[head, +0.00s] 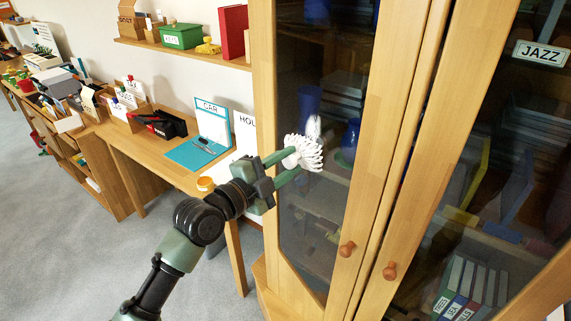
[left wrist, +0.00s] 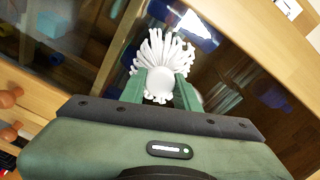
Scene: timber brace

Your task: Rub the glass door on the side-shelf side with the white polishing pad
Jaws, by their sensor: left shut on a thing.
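My left gripper (head: 291,166) is shut on the white polishing pad (head: 304,153), which has a fringe of soft white strands. The pad is held in front of the left glass door (head: 322,190), the door beside the wall shelf. In the left wrist view the pad (left wrist: 160,82) sits between the two green fingers, strands fanned toward the dark glass. A pale reflection shows in the glass just above the pad in the head view. I cannot tell whether the strands touch the glass. My right gripper is not in view.
The left door has a wooden knob (head: 347,249); the right door has another (head: 390,271) and a JAZZ label (head: 541,53). A wall shelf (head: 185,50) with a green box (head: 182,36) is left of the cabinet. A desk (head: 150,150) with a blue CAR stand (head: 213,125) stands below.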

